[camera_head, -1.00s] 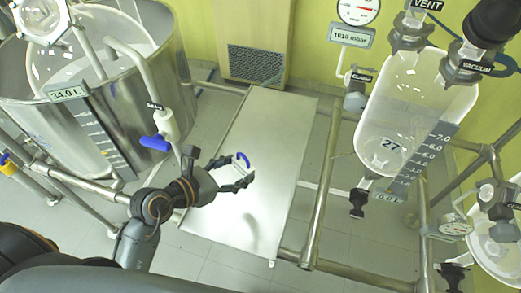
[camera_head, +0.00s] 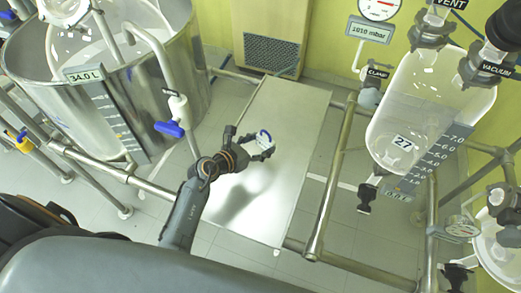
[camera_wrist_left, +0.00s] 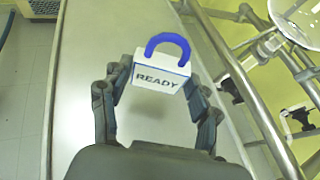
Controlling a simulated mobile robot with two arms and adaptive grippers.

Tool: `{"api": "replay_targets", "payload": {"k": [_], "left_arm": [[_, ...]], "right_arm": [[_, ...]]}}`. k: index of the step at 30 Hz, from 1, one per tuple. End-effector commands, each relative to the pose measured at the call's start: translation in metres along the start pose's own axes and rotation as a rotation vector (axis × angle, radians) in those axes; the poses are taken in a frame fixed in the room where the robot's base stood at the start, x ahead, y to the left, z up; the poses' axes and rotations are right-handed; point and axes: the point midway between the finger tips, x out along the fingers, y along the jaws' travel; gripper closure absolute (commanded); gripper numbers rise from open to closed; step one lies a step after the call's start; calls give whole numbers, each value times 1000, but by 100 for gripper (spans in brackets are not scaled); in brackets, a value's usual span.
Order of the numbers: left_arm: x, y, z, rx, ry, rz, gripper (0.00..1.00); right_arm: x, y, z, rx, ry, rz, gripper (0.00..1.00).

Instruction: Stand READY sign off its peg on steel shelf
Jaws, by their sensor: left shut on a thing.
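The READY sign is a small white block with dark lettering and a blue loop on top. In the left wrist view the READY sign (camera_wrist_left: 160,76) sits upright between the fingers of my left gripper (camera_wrist_left: 158,88), which is shut on it. In the head view the left gripper (camera_head: 256,146) holds the sign (camera_head: 265,141) over the steel shelf (camera_head: 285,190). A soft shadow lies on the shelf below. I see no peg at the sign; the loop is free. My right gripper is not in view.
A steel vessel (camera_head: 170,70) with a blue-handled valve (camera_head: 170,128) stands left of the shelf. Steel frame pipes (camera_head: 328,190) and a glass reactor (camera_head: 405,105) stand to the right. A vented panel (camera_head: 272,35) is behind. The shelf surface is bare.

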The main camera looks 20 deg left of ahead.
Motion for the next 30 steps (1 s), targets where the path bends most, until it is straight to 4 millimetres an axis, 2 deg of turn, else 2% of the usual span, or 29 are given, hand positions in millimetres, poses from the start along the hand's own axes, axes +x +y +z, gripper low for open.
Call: {"api": "replay_targets", "payload": {"k": [3, 9, 30], "left_arm": [[11, 2, -6, -3, 0, -1, 75], [19, 2, -31, -3, 1, 1, 75], [24, 2, -45, -1, 1, 0, 75]], "right_arm": [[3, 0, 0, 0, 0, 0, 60], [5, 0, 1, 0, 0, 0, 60], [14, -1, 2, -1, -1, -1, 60]]}}
